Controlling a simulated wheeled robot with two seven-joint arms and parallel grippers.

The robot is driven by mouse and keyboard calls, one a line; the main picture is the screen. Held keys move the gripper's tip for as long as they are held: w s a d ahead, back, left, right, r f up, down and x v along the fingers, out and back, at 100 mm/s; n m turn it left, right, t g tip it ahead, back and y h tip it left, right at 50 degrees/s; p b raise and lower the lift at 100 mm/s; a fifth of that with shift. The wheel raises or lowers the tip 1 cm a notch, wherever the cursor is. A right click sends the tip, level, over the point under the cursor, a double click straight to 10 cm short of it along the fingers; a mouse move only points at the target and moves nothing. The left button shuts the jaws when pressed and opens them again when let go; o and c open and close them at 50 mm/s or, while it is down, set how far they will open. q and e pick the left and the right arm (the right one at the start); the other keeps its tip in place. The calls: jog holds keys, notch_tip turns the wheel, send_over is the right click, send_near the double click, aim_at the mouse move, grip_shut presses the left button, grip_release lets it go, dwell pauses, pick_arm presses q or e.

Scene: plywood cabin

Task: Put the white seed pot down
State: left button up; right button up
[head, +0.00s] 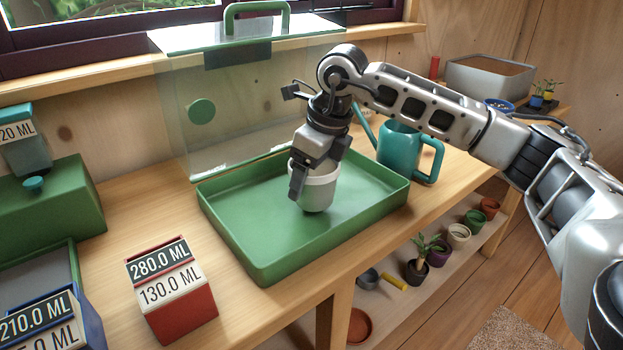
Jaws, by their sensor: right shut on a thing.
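The white seed pot (319,193) is in the middle of the head view, upright, within the outline of the green tray (325,247). My right gripper (312,180) comes from above and is shut on the pot, with a finger against its near side. The pot's base appears at or just above the tray floor; I cannot tell whether it touches. Part of the pot's rim and its contents are hidden by the gripper. My left gripper is not in view.
A teal watering can (398,150) stands right behind the tray. A clear panel with a green handle (257,12) rises behind the tray. A red box with number labels (180,305) stands at front left. Several small pots sit on the lower shelf (400,300).

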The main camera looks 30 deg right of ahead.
jog(key=shift+d+f, duration=0.1)
jog(key=shift+f, duration=0.7)
jog(key=shift+f, duration=0.2)
jog(key=o, duration=1.2)
jog(key=shift+r, duration=0.15)
